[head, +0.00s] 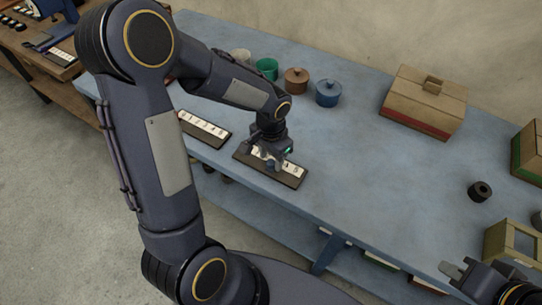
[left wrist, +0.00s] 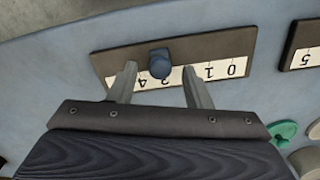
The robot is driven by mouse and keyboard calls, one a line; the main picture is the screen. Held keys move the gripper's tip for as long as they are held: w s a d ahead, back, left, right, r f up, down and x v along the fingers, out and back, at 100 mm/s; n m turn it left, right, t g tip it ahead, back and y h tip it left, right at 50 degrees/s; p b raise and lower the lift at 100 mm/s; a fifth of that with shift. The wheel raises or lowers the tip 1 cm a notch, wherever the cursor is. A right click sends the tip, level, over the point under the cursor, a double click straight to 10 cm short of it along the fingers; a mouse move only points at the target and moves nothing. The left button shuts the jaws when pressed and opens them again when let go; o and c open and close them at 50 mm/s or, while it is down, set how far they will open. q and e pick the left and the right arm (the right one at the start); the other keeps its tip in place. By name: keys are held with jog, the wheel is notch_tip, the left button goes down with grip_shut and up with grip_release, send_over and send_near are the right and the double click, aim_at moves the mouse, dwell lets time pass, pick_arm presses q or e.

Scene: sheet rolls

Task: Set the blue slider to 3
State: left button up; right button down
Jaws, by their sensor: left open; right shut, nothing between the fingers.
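The slider board (head: 291,181) is a dark plate with a white number scale on the blue table; it also shows in the left wrist view (left wrist: 110,62), scale upside down. Its blue knob (left wrist: 160,63) stands between the spread fingers of my left gripper (left wrist: 160,90), with a gap on each side. The knob (head: 271,165) partly shows below the gripper (head: 268,154) in the head view. It lines up roughly with the 3, but fingers hide some digits and I cannot tell exactly. My right gripper (head: 454,271) is shut and empty at the lower right.
A second number board (head: 205,128) lies to the left. Green (head: 266,68), brown (head: 296,80) and blue (head: 328,93) pots stand behind. A cardboard box (head: 425,100) is at the back right, and a dark ring (head: 480,191) lies right. The table middle is clear.

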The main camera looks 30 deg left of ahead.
aim_at(270, 162)
pick_arm(q)
notch_tip(270, 162, up, 7)
jog(key=shift+r, duration=0.3)
dwell(0.5)
jog(key=s+r+n+t+h, duration=0.2)
jog(key=s+r, duration=0.2)
jog(key=s, duration=0.4)
jog(key=s+r+n+t+h, duration=0.1)
jog(key=s+r+n+t, duration=0.2)
jog(key=s, duration=0.5)
jog(key=shift+s+d+r+n+t+h, duration=0.3)
jog(key=shift+s+d+r+h, duration=0.1)
jog(key=shift+d, duration=0.05)
dwell(1.7)
